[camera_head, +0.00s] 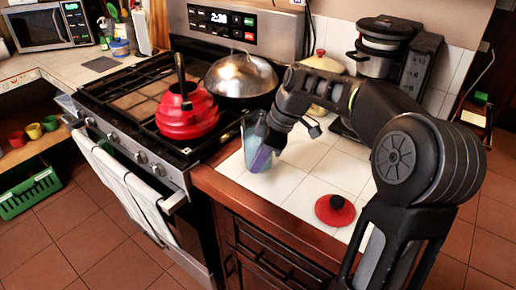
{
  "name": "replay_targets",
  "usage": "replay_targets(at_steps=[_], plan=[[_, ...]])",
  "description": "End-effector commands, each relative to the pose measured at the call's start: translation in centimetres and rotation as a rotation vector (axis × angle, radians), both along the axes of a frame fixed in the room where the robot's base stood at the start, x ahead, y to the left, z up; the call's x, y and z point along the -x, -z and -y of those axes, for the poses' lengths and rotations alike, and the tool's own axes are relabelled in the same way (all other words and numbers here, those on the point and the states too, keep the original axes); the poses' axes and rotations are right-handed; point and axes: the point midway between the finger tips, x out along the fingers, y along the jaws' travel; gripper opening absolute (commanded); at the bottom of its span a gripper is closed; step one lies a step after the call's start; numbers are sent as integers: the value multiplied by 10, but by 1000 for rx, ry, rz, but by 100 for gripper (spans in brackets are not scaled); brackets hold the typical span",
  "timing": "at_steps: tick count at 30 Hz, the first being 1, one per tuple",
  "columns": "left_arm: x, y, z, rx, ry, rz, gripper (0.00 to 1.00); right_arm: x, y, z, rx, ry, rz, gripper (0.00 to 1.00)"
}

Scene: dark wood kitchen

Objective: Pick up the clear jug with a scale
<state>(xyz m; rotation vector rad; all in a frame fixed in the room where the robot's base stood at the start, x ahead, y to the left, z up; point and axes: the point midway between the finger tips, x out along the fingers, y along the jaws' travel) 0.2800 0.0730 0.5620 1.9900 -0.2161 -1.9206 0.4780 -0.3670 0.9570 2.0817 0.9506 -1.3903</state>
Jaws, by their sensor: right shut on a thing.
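The clear jug (250,128) stands on the white tiled counter, close to the right side of the stove. It is see-through with a bluish tint, and its scale is too small to read. My right gripper (264,150) comes in from the right and is shut on the jug. The gripper covers part of the jug's right side. The jug appears upright; I cannot tell whether its base touches the tiles. My left gripper is not in view.
A red kettle (188,112) and a domed metal pan (242,76) sit on the stove. A red lid (335,210) lies on the counter tiles (290,190). A yellow lidded pot (322,88) and a dark coffee machine (385,55) stand behind my arm.

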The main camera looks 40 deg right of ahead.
Motion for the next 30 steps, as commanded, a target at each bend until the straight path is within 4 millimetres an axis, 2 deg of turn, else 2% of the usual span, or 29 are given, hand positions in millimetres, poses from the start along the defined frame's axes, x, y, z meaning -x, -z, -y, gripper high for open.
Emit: replay_targets(at_steps=[19,30], plan=[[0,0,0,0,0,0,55,-1,-4,0,1,0,4,0],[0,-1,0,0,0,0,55,-1,-24,0,2,-1,5,0]])
